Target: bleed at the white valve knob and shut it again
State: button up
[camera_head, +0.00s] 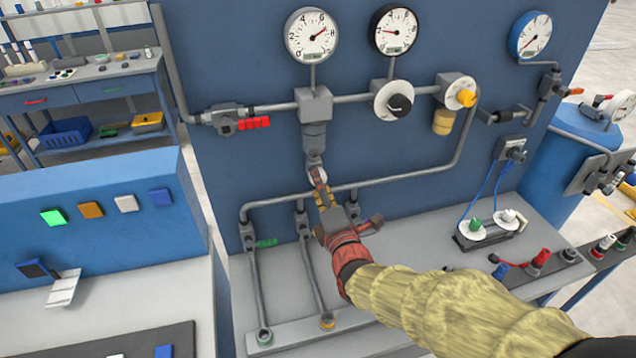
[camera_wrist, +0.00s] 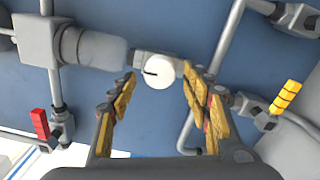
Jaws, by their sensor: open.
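The white valve knob (camera_wrist: 158,72) is round with a short dark mark on its face. It sits at the end of a grey cylindrical body (camera_wrist: 92,48) on the blue panel. In the head view the knob (camera_head: 314,158) shows just below that body, partly covered by my gripper. My gripper (camera_head: 319,182) reaches up at the panel from the lower right. In the wrist view my gripper (camera_wrist: 159,76) is open, with one yellow-padded finger on either side of the knob. A gap shows left of the knob; the right finger is close to it, contact unclear.
Above are the left gauge (camera_head: 312,36), reading near 8, a middle gauge (camera_head: 396,30) and a black knob (camera_head: 399,104). A red-handled valve (camera_head: 253,123) is at left. A long pipe (camera_head: 400,178) runs below the knob. A yellow handle (camera_wrist: 286,97) stands right of the fingers.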

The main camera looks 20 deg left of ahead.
jog(key=v, duration=1)
jog(key=shift+s, duration=0.25)
jog(key=shift+d, duration=0.1)
